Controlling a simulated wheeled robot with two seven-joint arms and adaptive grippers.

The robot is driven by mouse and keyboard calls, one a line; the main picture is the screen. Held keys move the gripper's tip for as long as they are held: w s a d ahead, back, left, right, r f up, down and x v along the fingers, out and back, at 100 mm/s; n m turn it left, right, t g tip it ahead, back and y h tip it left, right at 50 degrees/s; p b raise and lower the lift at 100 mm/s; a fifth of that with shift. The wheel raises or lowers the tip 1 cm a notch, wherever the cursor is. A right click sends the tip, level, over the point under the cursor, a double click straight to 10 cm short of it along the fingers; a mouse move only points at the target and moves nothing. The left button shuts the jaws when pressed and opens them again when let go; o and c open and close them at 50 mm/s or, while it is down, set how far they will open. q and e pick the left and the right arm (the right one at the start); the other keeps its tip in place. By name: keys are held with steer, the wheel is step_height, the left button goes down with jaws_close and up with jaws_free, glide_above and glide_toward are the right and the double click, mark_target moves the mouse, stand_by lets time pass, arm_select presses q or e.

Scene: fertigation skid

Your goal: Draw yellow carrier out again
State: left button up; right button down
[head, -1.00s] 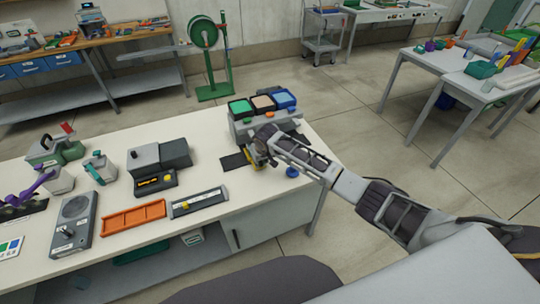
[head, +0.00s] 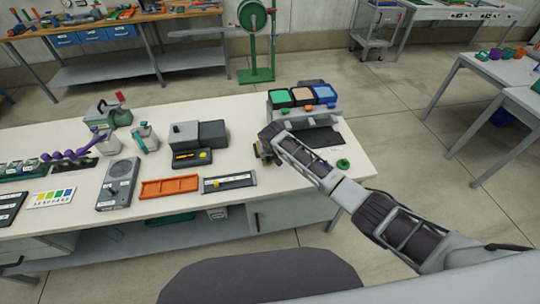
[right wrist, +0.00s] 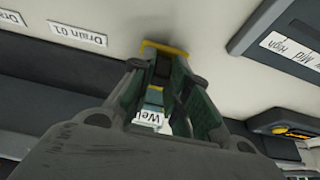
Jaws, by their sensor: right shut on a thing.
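My right gripper (head: 266,146) is over the white bench, to the left of the dark strip (head: 316,139) in front of the grey station. It is shut on the yellow carrier (head: 258,152), mostly hidden by the gripper in the head view. In the right wrist view the carrier's yellow edge (right wrist: 165,47) shows beyond the fingertips, and a partly hidden white label shows between the fingers. I cannot tell whether the carrier touches the bench. My left gripper is not in view.
The grey station (head: 303,108) has green, tan and blue topped blocks. A green round knob (head: 343,164) lies near the bench's right end. Left of the gripper are a dark grey device (head: 198,140), a grey labelled bar (head: 229,182) and an orange tray (head: 170,187).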

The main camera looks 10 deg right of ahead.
steer(key=shift+a, duration=0.25)
steer(key=c, duration=1.4)
jaws_free()
steer(key=shift+a, duration=0.1)
steer(key=shift+o, duration=0.2)
steer(key=shift+r, duration=0.1)
steer(key=shift+s+r, duration=0.1)
steer(key=shift+v, duration=0.8)
steer(key=v, duration=1)
